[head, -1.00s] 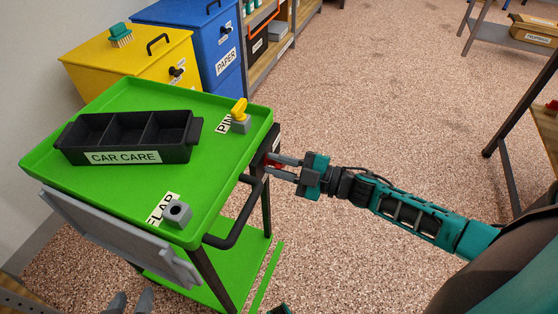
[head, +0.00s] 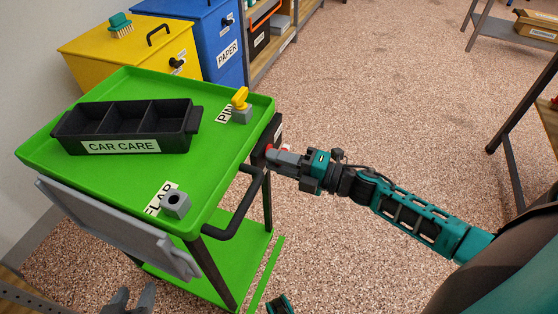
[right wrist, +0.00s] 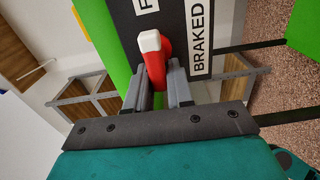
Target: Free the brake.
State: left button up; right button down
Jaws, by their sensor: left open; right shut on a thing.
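The brake lever (right wrist: 162,58) is red with a white end. It sits on a dark plate (head: 262,148) on the right side of the green cart (head: 215,190). In the right wrist view, a "BRAKED" label (right wrist: 201,45) lies to the right of the lever, and a partly cut-off label starting with "F" (right wrist: 147,4) lies to the upper left. My right gripper (head: 276,156) is shut on the lever, its fingers (right wrist: 160,85) on either side of it. My left gripper (head: 132,297) is open and empty at the bottom of the head view, below the grey flap.
A black cart handle (head: 240,215) is close below my right gripper. On the cart top are a black "CAR CARE" tray (head: 125,147), a yellow pin (head: 240,98) and a grey socket block (head: 177,206). A grey flap (head: 110,225) hangs in front.

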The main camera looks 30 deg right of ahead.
dwell(0.5)
jog(key=c, duration=1.1)
grip_release()
jog(key=p+v, duration=0.1)
jog(key=v, duration=1.2)
jog(key=shift+a, duration=0.1)
